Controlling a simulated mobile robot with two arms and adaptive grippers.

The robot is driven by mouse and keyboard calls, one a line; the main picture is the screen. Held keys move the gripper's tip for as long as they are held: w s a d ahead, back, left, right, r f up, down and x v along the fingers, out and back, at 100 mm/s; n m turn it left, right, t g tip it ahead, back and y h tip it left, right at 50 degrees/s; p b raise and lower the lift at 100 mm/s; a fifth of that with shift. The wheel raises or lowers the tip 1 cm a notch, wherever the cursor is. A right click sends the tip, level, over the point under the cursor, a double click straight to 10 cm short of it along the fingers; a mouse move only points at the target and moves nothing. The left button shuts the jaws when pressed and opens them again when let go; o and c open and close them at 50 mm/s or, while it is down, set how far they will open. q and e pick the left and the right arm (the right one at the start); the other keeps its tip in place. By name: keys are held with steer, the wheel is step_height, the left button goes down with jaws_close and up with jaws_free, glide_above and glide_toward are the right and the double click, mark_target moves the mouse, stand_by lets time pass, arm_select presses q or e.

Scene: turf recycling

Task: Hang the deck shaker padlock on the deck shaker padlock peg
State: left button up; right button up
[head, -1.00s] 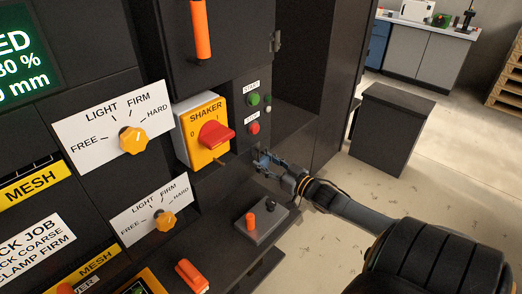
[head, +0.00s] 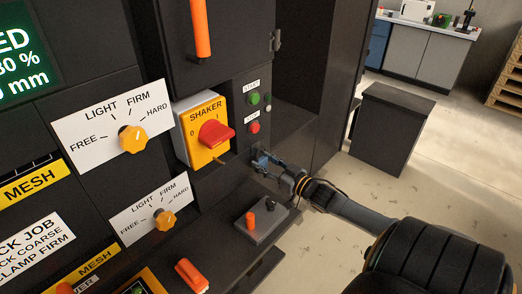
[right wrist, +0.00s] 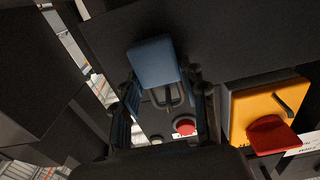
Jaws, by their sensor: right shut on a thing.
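The padlock has a blue body (right wrist: 153,62) and a dark shackle, seen in the right wrist view between my right gripper's fingers (right wrist: 168,100). My right gripper is shut on it. In the head view my right gripper (head: 268,167) is in front of the black machine, right of and below the yellow SHAKER switch box (head: 190,143); a bit of blue shows there. A small dark bar (right wrist: 290,98) sticks out from the yellow box and may be the peg. It is apart from the padlock. My left gripper is not in view.
A red handle (head: 216,134) juts from the switch box. Green and red buttons (head: 253,128) are right of it. A grey block (head: 268,232) with an orange post and a dark knob stands below my right gripper. Open floor lies at the right.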

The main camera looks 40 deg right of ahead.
steer(key=shift+f, duration=0.1)
stand_by(0.5)
steer(key=o, duration=1.3)
steer(key=s, duration=1.2)
steer(key=shift+d, duration=0.45)
